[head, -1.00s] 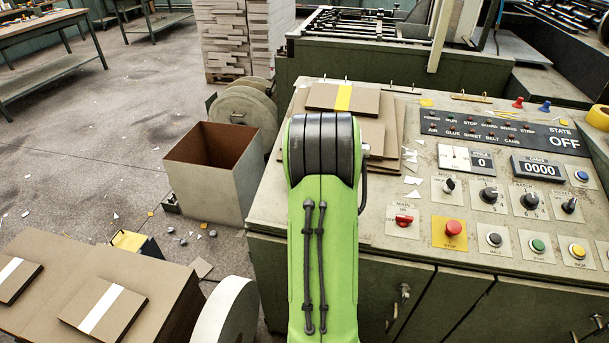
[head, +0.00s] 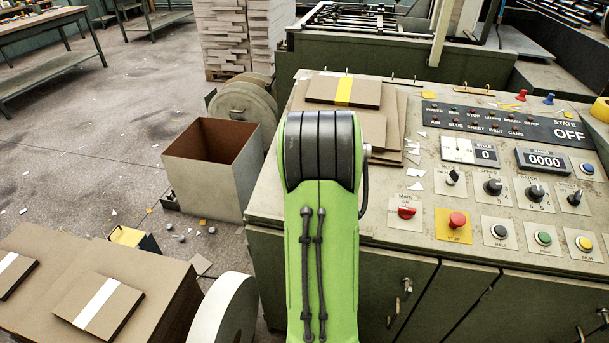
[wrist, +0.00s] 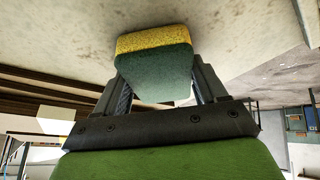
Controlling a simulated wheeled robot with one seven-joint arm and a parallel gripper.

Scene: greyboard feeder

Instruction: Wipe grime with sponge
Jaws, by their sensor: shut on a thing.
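My gripper (wrist: 158,82) is shut on a sponge (wrist: 154,62) in the wrist view. The sponge has a yellow layer and a dark green layer, and a finger stands on each side of it. Its yellow end is at or close to a pale, stained surface (wrist: 225,35); I cannot tell whether they touch. Faint brownish grime spots show on that surface. In the head view my green arm hides the gripper and sponge. The control console (head: 430,190) there has a beige, speckled top.
Board sheets (head: 343,92), white scraps and switches, including a red stop button (head: 457,219), are on the console. An open box (head: 210,178) stands left of it. Stacked boards (head: 105,300) and a pale roll (head: 225,310) are at front left. Open floor lies at far left.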

